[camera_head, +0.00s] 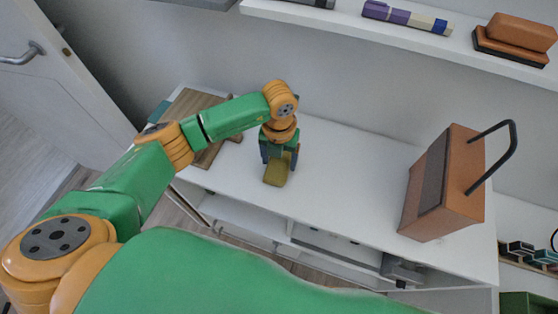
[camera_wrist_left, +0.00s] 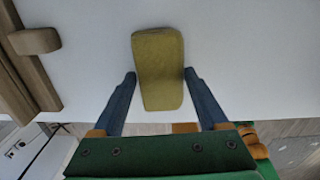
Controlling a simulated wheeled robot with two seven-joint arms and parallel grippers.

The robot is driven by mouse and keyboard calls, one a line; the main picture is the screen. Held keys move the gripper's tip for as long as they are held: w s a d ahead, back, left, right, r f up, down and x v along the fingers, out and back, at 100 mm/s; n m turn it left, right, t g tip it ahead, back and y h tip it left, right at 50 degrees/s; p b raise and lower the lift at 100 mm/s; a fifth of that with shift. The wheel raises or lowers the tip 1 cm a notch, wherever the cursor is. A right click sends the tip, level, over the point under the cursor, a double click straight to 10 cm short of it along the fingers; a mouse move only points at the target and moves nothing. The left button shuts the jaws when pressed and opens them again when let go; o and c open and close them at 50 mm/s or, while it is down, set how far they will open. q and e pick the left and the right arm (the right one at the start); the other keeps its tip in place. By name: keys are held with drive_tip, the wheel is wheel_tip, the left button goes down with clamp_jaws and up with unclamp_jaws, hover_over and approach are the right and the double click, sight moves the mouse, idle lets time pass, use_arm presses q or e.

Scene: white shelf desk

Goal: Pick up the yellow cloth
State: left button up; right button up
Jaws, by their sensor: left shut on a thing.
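The yellow cloth (camera_head: 277,173) is a small olive-yellow pad near the front edge of the white desktop in the head view. In the left wrist view the yellow cloth (camera_wrist_left: 159,68) lies between the two blue fingers. My left gripper (camera_head: 280,160) points down at it, and in the wrist view my left gripper (camera_wrist_left: 160,82) is shut on its sides. I cannot tell whether the cloth is lifted off the desk. My right gripper is not in view.
A wooden board (camera_head: 188,105) lies on the desk at the left. A brown box (camera_head: 452,190) with a black handle stands at the right. The middle desktop is clear.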

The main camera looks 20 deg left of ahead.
use_arm(q)
wheel_tip(320, 180, up, 3)
drive_tip(key=shift+f, duration=0.2)
drive_tip(key=s+r, duration=0.1)
drive_tip(key=r, duration=0.1)
drive_tip(key=s+d+r, duration=0.1)
drive_tip(key=s+r, duration=0.1)
drive_tip(key=s+r+b, duration=0.1)
drive_tip(key=s+r, duration=0.1)
drive_tip(key=shift+d+r, duration=0.15)
drive_tip(key=shift+d, duration=0.05)
drive_tip(key=s+d+r, duration=0.2)
drive_tip(key=s+r, duration=0.2)
drive_tip(key=s, duration=0.4)
drive_tip(key=shift+s+d, duration=0.15)
drive_tip(key=shift+s, duration=0.15)
drive_tip(key=shift+f, duration=0.1)
